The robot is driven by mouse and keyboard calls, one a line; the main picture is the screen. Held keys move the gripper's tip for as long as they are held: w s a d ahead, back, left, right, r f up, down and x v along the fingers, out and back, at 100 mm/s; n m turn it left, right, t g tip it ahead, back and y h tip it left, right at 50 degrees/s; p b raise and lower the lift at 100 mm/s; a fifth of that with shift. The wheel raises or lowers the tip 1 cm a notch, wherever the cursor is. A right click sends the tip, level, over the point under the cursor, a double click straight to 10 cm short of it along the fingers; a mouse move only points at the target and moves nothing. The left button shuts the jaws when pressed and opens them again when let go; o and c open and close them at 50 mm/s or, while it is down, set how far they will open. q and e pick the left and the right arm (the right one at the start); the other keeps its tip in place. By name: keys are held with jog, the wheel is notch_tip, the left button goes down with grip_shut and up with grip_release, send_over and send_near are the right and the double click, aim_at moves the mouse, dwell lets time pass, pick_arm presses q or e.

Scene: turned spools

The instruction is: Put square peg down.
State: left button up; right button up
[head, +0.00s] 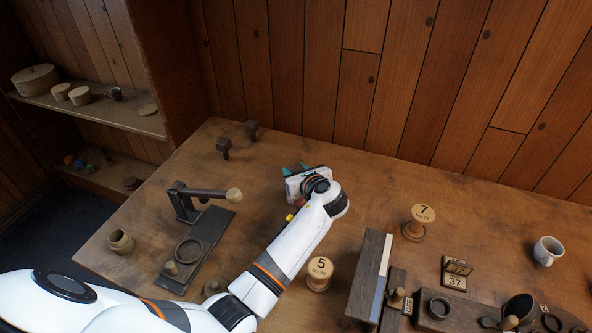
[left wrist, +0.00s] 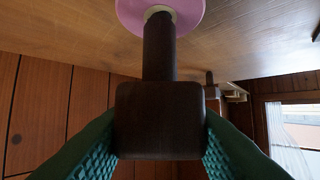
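The square peg (left wrist: 160,118) is dark wood with a block-shaped head and a round stem. In the left wrist view its head sits between the green pads of my left gripper (left wrist: 160,140), which look pressed to its sides. The stem runs toward a pink disc (left wrist: 182,8) with a pale ring, on the wooden table; whether the stem enters or only overlaps the ring, I cannot tell. My right gripper is out of view.
Two similar dark pegs (head: 223,148) (head: 251,130) stand at the table's back left. A lever press (head: 190,205) is to the left. Numbered spools (head: 320,270) (head: 421,214), a long block (head: 368,275) and a mug (head: 547,251) are to the right. The back middle table is clear.

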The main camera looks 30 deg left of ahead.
pick_arm(q)
jog(key=o, duration=0.4)
jog(key=shift+r, duration=0.1)
jog(key=b+v, duration=0.1)
jog(key=v, duration=1.1)
